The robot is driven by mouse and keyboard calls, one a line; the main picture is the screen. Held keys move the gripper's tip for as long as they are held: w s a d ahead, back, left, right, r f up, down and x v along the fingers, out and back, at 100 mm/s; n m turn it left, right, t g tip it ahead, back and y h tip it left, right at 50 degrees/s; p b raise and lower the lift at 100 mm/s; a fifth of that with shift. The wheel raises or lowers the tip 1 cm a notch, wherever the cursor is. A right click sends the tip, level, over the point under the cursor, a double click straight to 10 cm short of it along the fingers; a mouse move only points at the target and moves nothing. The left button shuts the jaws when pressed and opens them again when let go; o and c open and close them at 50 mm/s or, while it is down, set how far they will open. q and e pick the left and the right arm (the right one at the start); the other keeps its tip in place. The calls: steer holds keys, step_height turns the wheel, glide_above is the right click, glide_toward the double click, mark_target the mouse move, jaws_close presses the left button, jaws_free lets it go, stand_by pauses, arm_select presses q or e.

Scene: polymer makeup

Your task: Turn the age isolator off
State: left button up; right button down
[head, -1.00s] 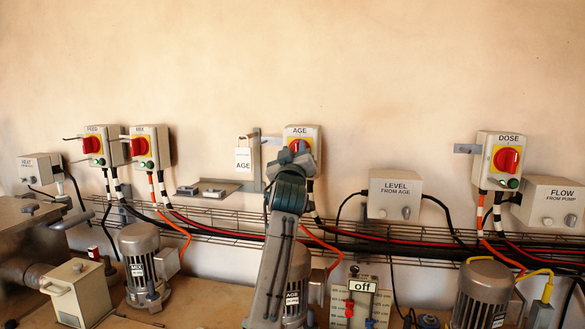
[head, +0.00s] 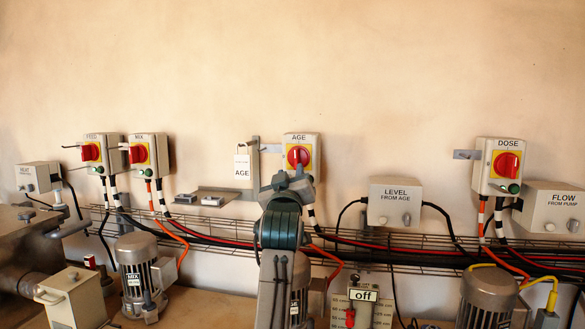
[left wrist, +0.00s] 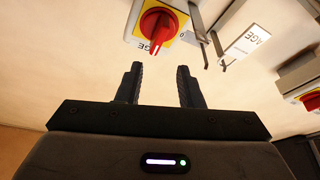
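The age isolator (head: 302,151) is a grey wall box labelled AGE with a red rotary knob on a yellow plate. In the left wrist view the red knob (left wrist: 157,27) sits above my fingertips, its white mark near the AGE lettering. My left gripper (left wrist: 158,70) has two dark fingers apart with nothing between them. The knob is beyond the fingertips, apart from them. In the head view my left gripper (head: 287,180) is just below the isolator and hides its lower part. My right gripper is in neither view.
A white AGE tag (head: 243,165) hangs on a bracket left of the isolator. The mix isolator (head: 147,154), feed isolator (head: 98,153) and dose isolator (head: 497,165) are on the same wall. A wire cable tray (head: 400,257) with cables runs below. The wall above is clear.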

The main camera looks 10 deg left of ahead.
mark_target(295, 158)
arm_select(q)
step_height(295, 158, up, 3)
steer(key=s+m+g+h+p, duration=0.2)
steer(key=m+g+p, duration=0.15)
steer(key=p, duration=0.45)
steer(key=shift+m+h, duration=0.5)
steer(key=shift+m, duration=0.35)
steer(key=w+p, duration=0.1)
steer(key=w, duration=0.2)
steer(key=w+p, duration=0.2)
steer(key=w, duration=0.1)
steer(key=w+p, duration=0.2)
steer(key=w, duration=0.1)
steer(key=shift+w+a, duration=0.15)
steer(key=shift+a, duration=0.2)
steer(key=shift+w+f, duration=0.15)
steer(key=shift+w, duration=0.4)
jaws_close()
